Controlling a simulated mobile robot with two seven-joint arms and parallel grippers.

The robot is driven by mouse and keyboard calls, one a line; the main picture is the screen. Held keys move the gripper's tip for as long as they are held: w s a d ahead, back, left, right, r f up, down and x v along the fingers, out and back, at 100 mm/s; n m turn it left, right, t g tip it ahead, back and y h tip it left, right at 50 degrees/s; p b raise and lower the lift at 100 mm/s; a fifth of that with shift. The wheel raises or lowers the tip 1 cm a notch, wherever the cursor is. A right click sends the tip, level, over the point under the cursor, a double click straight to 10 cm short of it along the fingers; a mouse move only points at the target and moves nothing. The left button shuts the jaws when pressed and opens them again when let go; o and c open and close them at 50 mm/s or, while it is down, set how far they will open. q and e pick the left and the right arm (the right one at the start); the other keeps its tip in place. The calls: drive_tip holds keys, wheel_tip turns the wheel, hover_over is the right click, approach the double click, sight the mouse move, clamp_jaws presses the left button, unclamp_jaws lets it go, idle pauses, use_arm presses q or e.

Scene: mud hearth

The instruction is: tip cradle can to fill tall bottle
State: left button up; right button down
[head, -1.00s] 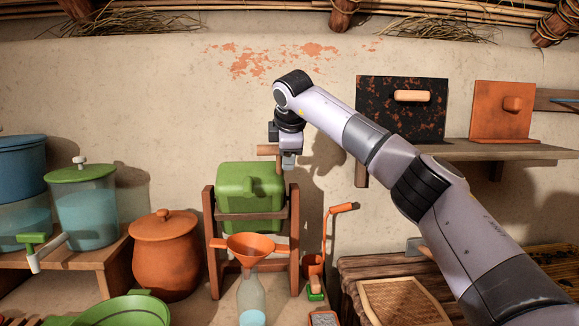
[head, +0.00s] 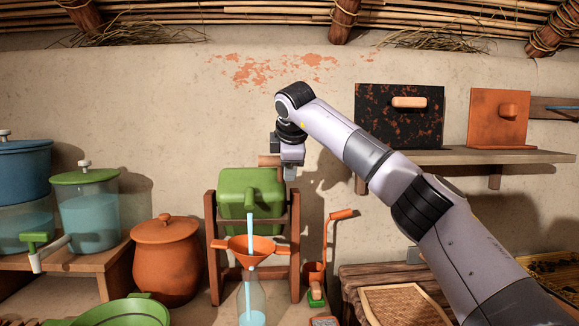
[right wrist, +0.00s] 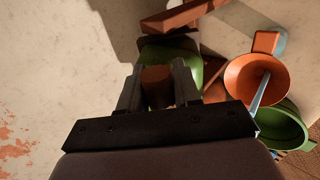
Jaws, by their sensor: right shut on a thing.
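The green cradle can (head: 235,187) hangs in a wooden stand, tilted forward. A pale blue stream (head: 250,228) runs from its spout into an orange funnel (head: 262,243), and also shows in the right wrist view (right wrist: 260,92). The funnel sits in the neck of the tall clear bottle (head: 251,295), which holds some blue liquid; its base is cut off by the frame edge. My right gripper (head: 286,162) is shut on the can's wooden handle (right wrist: 157,86), at the can's upper right. My left gripper is out of view.
A lidded clay pot (head: 166,258) and blue and green water dispensers (head: 85,215) stand left. A green basin (head: 125,312) is at front left. A shelf (head: 465,156) with two panels is behind my right arm.

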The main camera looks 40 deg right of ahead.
drive_tip(key=c, duration=0.9)
unclamp_jaws()
drive_tip(key=shift+f, duration=0.1)
drive_tip(key=shift+b+v, duration=0.3)
drive_tip(key=shift+v, duration=3.3)
